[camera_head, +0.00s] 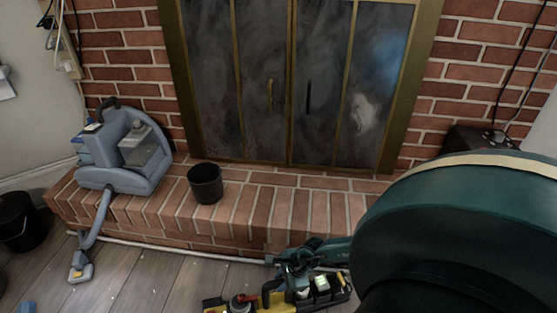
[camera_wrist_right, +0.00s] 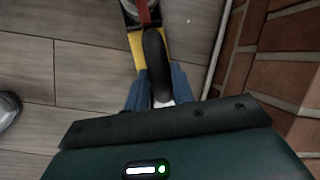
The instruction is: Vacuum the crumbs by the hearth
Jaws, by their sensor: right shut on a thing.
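The blue-grey vacuum (camera_head: 126,160) stands on the left end of the brick hearth (camera_head: 245,215). Its hose (camera_head: 98,222) hangs over the edge to a nozzle (camera_head: 81,267) on the floor. Small pale specks, perhaps crumbs (camera_head: 113,272), lie on the floor near the nozzle. My right gripper (camera_head: 300,264) is low in front of the hearth, well right of the nozzle. In the right wrist view, its blue fingers (camera_wrist_right: 158,92) are shut on a black curved handle (camera_wrist_right: 155,58). The handle seems to belong to a yellow and black caddy (camera_head: 213,302). My left gripper is not in view.
A black cup (camera_head: 206,183) stands on the hearth, right of the vacuum. A dark bucket (camera_head: 20,220) is at the left edge. A small blue thing (camera_head: 28,306) lies at the bottom left. The glass fireplace doors (camera_head: 290,80) are shut. Floor between nozzle and caddy is clear.

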